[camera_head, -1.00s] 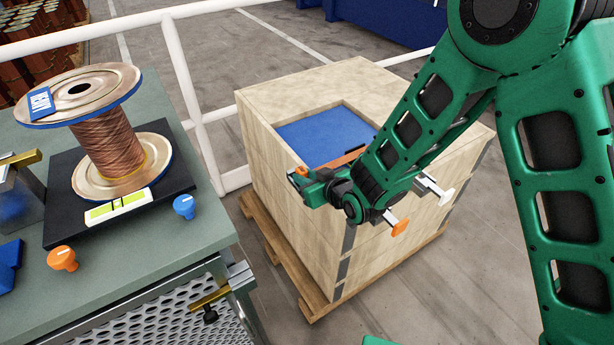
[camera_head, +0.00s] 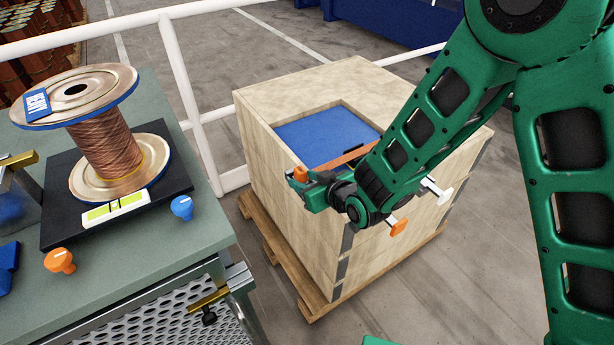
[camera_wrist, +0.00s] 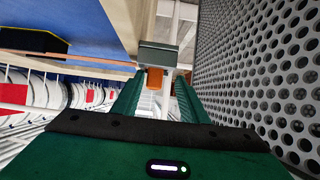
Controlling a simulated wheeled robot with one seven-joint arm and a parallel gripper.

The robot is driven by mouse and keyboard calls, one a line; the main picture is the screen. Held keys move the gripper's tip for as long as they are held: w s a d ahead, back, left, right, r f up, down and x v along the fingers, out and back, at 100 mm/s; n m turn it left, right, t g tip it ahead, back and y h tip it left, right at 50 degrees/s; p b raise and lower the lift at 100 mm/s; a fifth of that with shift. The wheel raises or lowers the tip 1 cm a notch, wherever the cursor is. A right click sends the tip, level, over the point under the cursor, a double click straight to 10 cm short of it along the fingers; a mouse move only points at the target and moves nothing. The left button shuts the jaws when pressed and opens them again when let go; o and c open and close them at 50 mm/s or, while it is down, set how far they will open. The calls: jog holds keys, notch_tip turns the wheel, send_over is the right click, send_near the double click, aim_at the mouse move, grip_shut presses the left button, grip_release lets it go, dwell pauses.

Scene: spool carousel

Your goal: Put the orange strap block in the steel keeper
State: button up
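My gripper (camera_head: 312,188) reaches left beside the near left top edge of the wooden crate. An orange block (camera_head: 300,174), which looks like the strap block, shows at its fingertips. In the wrist view an orange piece (camera_wrist: 154,86) sits between the two green fingers, below a grey steel-coloured piece (camera_wrist: 157,54) at the tips. Whether these two pieces are joined is unclear. A silvery bracket with a brass bar (camera_head: 238,277) is on the bench's right corner. It may be the steel keeper, and my gripper is apart from it, up and right.
The crate (camera_head: 270,98) on its pallet has a blue recess (camera_head: 318,137). An orange knob (camera_head: 398,228) and a white knob (camera_head: 437,190) stick out from its side. The bench (camera_head: 150,245) carries a copper spool (camera_head: 105,145). A perforated panel (camera_wrist: 265,80) fills the right in the wrist view.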

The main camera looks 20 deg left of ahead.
jog(key=v, duration=1)
jog(key=shift+w+d, duration=0.15)
jog(key=shift+w, duration=0.1)
jog(key=shift+r, duration=0.1)
